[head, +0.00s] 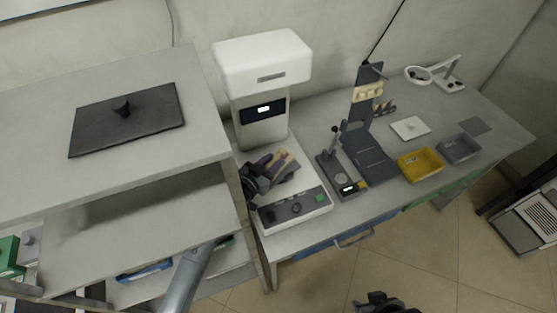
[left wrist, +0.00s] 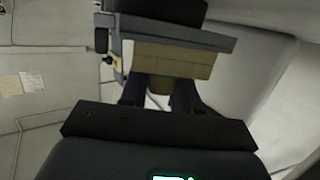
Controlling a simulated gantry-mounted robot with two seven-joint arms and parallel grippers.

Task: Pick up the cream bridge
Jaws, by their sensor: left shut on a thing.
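My left gripper (head: 277,163) is over the base of the white machine, below its display. It is shut on a cream, blocky piece, the cream bridge (head: 289,157), which partly shows past the dark fingers. In the left wrist view the cream bridge (left wrist: 170,62) is a tan block with thin seam lines, at the ends of the two dark fingers (left wrist: 160,95). A grey bar lies across its upper edge in that view. I cannot tell whether the bridge touches the machine. My right gripper (head: 380,303) is only partly seen at the bottom edge, away from the bench.
A dark upright rack (head: 362,98) holds cream pieces. A small dark stand (head: 337,172), a yellow tray (head: 421,165) and a grey tray (head: 459,150) stand to the right.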

